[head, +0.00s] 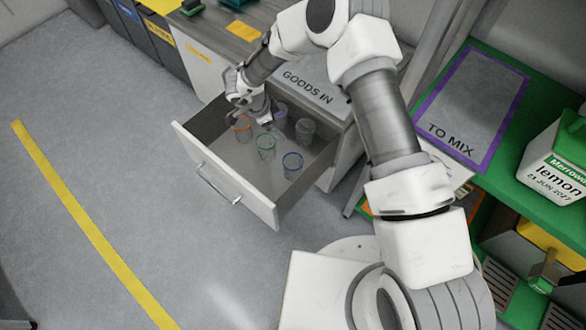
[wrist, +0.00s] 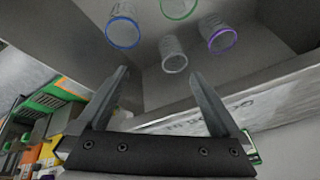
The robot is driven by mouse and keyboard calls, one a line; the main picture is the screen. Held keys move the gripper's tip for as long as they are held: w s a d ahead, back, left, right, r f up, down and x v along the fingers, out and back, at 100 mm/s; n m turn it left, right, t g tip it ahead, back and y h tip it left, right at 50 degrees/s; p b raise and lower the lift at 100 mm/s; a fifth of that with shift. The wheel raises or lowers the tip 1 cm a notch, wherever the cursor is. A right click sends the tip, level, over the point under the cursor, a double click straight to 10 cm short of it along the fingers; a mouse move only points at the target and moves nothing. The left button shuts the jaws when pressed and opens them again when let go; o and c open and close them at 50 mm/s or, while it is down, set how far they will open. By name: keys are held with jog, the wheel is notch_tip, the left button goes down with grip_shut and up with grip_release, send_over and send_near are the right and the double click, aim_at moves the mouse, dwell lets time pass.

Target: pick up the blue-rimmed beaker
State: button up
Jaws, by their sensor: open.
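The blue-rimmed beaker (head: 292,168) stands in the open drawer, toward its right front corner in the head view. It shows at the upper left of the wrist view (wrist: 122,31), beyond the left finger. My gripper (wrist: 158,74) is open, with nothing between its fingers. In the head view my gripper (head: 264,115) is at the back left part of the drawer, apart from the blue-rimmed beaker; its fingers are hard to make out there.
The drawer (head: 222,179) also holds an orange-rimmed (head: 242,131), a green-rimmed (head: 266,152), a purple-rimmed (head: 279,114) and a grey-rimmed beaker (head: 305,131). The drawer walls surround them. The "GOODS IN" counter (head: 318,92) is behind. Open floor lies in front.

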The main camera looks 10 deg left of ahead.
jog(key=g+h+b, duration=0.1)
jog(key=g, duration=0.1)
send_near(290, 162)
jog(key=shift+m, duration=0.3)
jog(key=b+x, duration=0.3)
jog(key=x, duration=0.6)
jog(key=shift+f, duration=0.3)
jog(key=b+x, duration=0.2)
jog(key=x, duration=0.4)
jog(key=shift+w+d+f+b, duration=0.15)
jog(key=shift+f+b, duration=0.05)
jog(key=shift+b, duration=0.15)
jog(key=c, duration=1.2)
jog(key=shift+o, duration=0.2)
jog(key=shift+r, duration=0.1)
